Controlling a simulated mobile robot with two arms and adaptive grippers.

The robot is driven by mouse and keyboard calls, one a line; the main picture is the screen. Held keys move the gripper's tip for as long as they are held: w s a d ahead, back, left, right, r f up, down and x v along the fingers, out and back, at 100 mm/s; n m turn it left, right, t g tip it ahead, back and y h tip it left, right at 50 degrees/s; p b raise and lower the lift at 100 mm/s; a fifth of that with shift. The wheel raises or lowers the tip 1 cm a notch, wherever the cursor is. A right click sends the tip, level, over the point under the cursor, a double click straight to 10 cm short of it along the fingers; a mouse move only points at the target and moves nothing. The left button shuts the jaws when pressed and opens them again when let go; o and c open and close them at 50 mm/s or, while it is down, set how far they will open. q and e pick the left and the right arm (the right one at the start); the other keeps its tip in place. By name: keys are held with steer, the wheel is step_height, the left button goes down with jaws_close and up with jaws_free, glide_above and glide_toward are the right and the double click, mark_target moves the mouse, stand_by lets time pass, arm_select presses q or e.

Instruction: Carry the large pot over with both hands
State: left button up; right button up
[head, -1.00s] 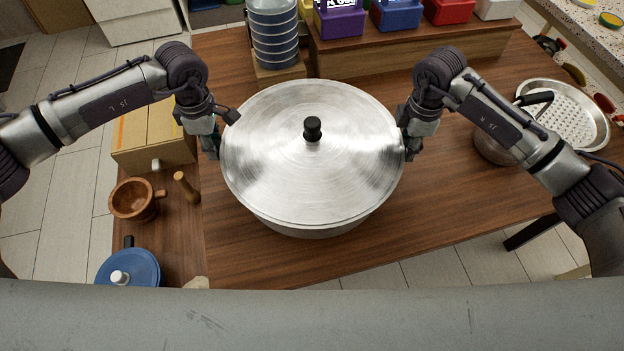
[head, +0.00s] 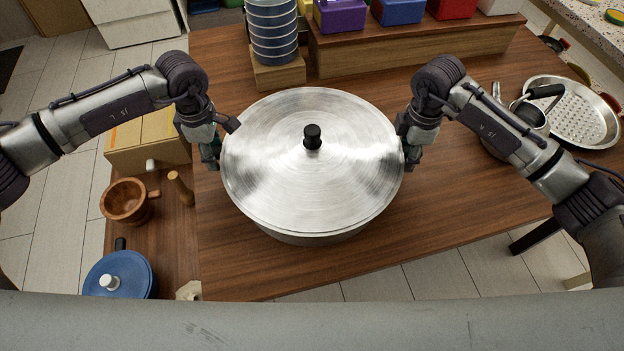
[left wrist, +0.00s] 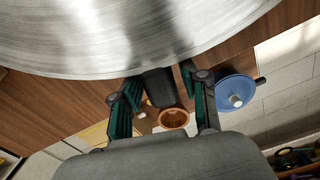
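The large pot (head: 300,200) is silver, with a brushed metal lid (head: 260,190) and a black knob (head: 312,136). It is level over the wooden table; I cannot tell any gap under it. My left gripper (head: 212,152) is at its left side. In the left wrist view, the fingers of my left gripper (left wrist: 160,86) close around its dark side handle (left wrist: 158,88), below the lid rim. My right gripper (head: 411,155) is at the opposite side, its fingers against the pot's edge. The right handle is hidden, but the pot stays level between both hands.
The table (head: 450,215) has free room right and front. Behind stand stacked bowls (head: 273,35) and a wooden riser (head: 420,45) with coloured boxes. A colander (head: 572,110) is at right. At left are a cardboard box (head: 150,140), mortar (head: 127,200), pestle (head: 180,187) and blue pan (head: 118,275).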

arm_select(q)
steer(key=shift+o, duration=0.2)
steer(key=shift+r, duration=0.1)
arm_select(e)
steer(key=shift+o, duration=0.2)
steer(key=shift+r, duration=0.3)
arm_select(q)
step_height(320, 180, up, 12)
arm_select(e)
step_height(320, 180, up, 12)
steer(key=shift+f, duration=0.25)
stand_by(0.3)
